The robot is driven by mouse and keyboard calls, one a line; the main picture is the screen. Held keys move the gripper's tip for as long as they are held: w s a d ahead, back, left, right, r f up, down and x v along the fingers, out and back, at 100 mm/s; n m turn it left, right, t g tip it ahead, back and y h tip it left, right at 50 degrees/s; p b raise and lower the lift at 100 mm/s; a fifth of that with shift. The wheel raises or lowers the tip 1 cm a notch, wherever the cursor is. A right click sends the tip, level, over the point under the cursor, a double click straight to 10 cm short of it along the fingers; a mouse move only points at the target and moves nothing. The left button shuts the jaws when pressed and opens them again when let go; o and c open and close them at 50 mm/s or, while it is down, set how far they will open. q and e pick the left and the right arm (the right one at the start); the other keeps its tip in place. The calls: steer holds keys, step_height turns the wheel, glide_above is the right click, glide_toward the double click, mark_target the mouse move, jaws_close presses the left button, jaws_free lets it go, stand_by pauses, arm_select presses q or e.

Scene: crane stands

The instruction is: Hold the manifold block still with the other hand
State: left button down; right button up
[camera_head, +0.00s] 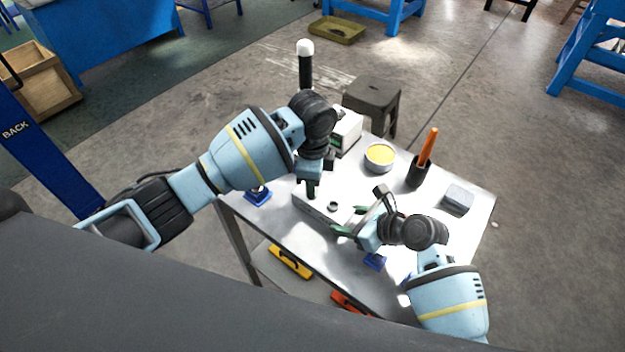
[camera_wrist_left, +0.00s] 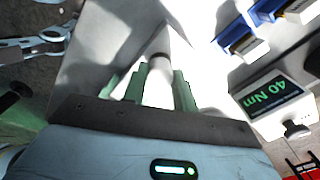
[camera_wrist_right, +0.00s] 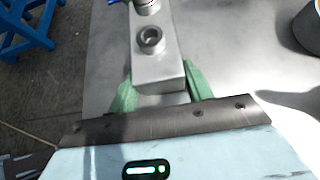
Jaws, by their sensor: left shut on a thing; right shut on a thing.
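The grey manifold block (camera_head: 318,208) lies on the metal table, with a round port on its top. My right gripper (camera_head: 352,220) is shut on its near right end. In the right wrist view the block (camera_wrist_right: 158,75) runs away from between the green fingers (camera_wrist_right: 162,92), with the open port and a second fitting along its top. My left gripper (camera_head: 312,188) points down at the block's far left part. In the left wrist view its green fingers are shut on a pale cylindrical piece (camera_wrist_left: 158,88) with a dark ring. Where this piece meets the block is unclear.
A display box (camera_wrist_left: 270,100) reading 40 Nm stands behind. A yellow-filled tin (camera_head: 380,154), a black cup (camera_head: 418,173) with an orange-handled tool and a grey box (camera_head: 458,198) stand at the right. Blue items (camera_head: 258,196) lie near the left edge. A stool (camera_head: 372,98) stands beyond.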

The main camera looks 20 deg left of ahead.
arm_select(q)
steer(key=m, duration=0.5)
stand_by(0.4)
steer(key=m, duration=0.5)
steer(key=shift+m, duration=0.3)
steer(key=m, duration=0.4)
steer(key=shift+m, duration=0.3)
